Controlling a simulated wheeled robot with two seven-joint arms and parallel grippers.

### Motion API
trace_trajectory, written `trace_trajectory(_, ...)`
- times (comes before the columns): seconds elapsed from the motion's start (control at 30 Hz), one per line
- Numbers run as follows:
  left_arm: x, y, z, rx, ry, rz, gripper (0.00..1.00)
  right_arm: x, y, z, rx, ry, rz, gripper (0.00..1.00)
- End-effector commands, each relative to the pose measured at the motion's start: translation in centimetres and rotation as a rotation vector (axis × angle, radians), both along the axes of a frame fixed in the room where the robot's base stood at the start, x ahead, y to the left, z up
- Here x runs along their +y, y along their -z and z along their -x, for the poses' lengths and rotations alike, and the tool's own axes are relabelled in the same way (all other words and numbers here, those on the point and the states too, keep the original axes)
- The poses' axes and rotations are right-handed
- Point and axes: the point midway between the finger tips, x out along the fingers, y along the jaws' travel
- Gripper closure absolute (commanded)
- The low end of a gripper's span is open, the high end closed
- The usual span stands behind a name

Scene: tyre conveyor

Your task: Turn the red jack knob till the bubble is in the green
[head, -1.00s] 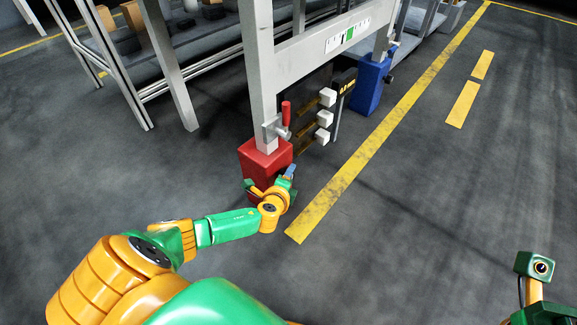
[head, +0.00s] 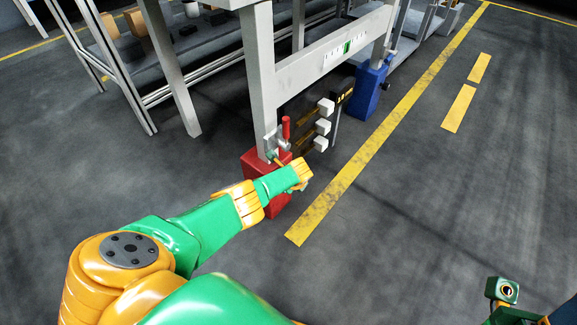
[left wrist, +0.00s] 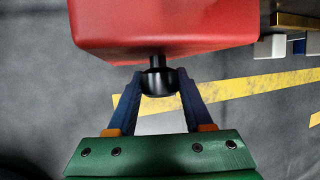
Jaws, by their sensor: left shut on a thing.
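The red jack (head: 254,171) stands under the near grey leg of the frame, partly covered by my left arm in the head view. In the left wrist view the red jack (left wrist: 165,25) fills the top, with a black round knob (left wrist: 159,82) on a short stem. My left gripper (left wrist: 160,90) has its blue fingers shut on this knob. In the head view the fingers and knob are hidden behind my forearm. The white level scale with a green zone (head: 346,47) is on the crossbeam; the bubble is too small to tell.
A clamp with a red lever (head: 286,127) sits on the leg above the jack. White blocks (head: 322,126) on a dark panel stand close to the right. A blue jack (head: 368,88) holds the far leg. The floor right of the yellow line (head: 370,148) is clear.

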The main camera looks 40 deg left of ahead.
Motion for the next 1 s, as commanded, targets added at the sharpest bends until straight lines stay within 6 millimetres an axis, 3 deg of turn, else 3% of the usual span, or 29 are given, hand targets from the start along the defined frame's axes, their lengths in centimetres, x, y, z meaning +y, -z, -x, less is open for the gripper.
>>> trace_trajectory(0.67, 0.09, -0.05, -0.04, 0.056, 0.002, -0.008, 1.0, -0.16, 0.23, 0.27, -0.039, -0.005, -0.013, 1.0)
trace_trajectory(0.7, 0.1, -0.06, -0.04, 0.056, 0.002, -0.008, 0.44, -0.15, 0.23, 0.26, -0.039, -0.005, -0.013, 1.0)
trace_trajectory(0.8, 0.09, -0.05, -0.03, 0.056, 0.002, -0.008, 0.19, -0.15, 0.23, 0.24, -0.038, -0.004, -0.013, 1.0)
trace_trajectory(1.0, 0.06, -0.03, -0.01, 0.056, 0.001, -0.007, 0.19, -0.15, 0.25, 0.2, -0.036, -0.004, -0.012, 1.0)
